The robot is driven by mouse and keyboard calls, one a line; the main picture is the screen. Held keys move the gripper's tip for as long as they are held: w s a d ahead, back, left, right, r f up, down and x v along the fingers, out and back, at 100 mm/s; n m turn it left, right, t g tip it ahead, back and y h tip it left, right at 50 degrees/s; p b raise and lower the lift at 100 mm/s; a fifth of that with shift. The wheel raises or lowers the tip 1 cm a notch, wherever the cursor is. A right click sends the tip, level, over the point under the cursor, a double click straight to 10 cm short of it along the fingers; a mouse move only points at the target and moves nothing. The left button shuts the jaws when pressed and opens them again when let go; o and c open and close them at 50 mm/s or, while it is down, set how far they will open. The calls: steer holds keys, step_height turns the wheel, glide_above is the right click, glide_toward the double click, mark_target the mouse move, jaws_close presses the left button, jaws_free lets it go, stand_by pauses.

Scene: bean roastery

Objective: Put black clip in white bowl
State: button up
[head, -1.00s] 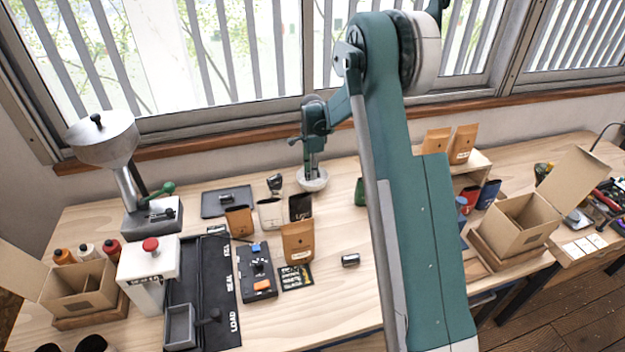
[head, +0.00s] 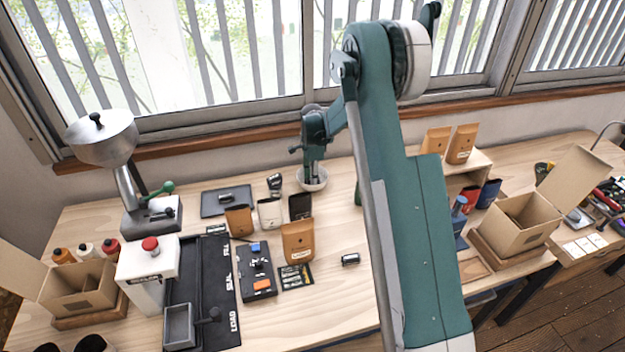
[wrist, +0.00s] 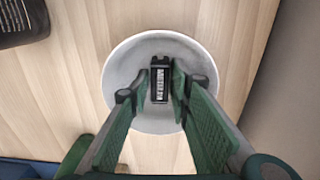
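The white bowl (head: 322,184) stands on the wooden table near the window wall. In the wrist view the white bowl (wrist: 125,70) lies under my gripper (wrist: 161,84). The black clip (wrist: 160,70), with pale markings on its top, is between the two fingertips, which close in on its sides. The clip appears within the bowl's rim; whether it touches the bottom I cannot tell. In the head view my gripper (head: 313,178) points down into the bowl, and the clip is hidden there.
A dark pouch (head: 300,207) and a white pouch (head: 269,213) stand left of the bowl. A brown bag (head: 298,242) and a small dark cylinder (head: 350,259) are nearer the front. A dark tray (head: 213,206) lies farther left.

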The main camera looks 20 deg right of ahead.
steer(key=shift+r, duration=0.15)
step_height(320, 180, up, 12)
steer(key=shift+p, duration=0.3)
stand_by(0.6)
stand_by(0.6)
steer(key=s+a+r+n+t, duration=0.2)
steer(key=s+r+n, duration=0.2)
steer(key=s+r, duration=0.75)
steer(key=s+a+r+n+t, duration=0.15)
steer(key=s+r+n, duration=0.35)
steer(key=s+r, duration=0.65)
steer(key=s+a+f+n+t, duration=0.1)
steer(key=s+n, duration=0.3)
steer(key=s, duration=1)
steer(key=s+a+f+n+t, duration=0.1)
steer(key=s+n, duration=0.4)
steer(key=s, duration=1)
step_height(320, 180, down, 3)
steer(key=shift+a+r+t, duration=0.1)
steer(key=shift+a+t, duration=0.2)
steer(key=shift+t, duration=0.55)
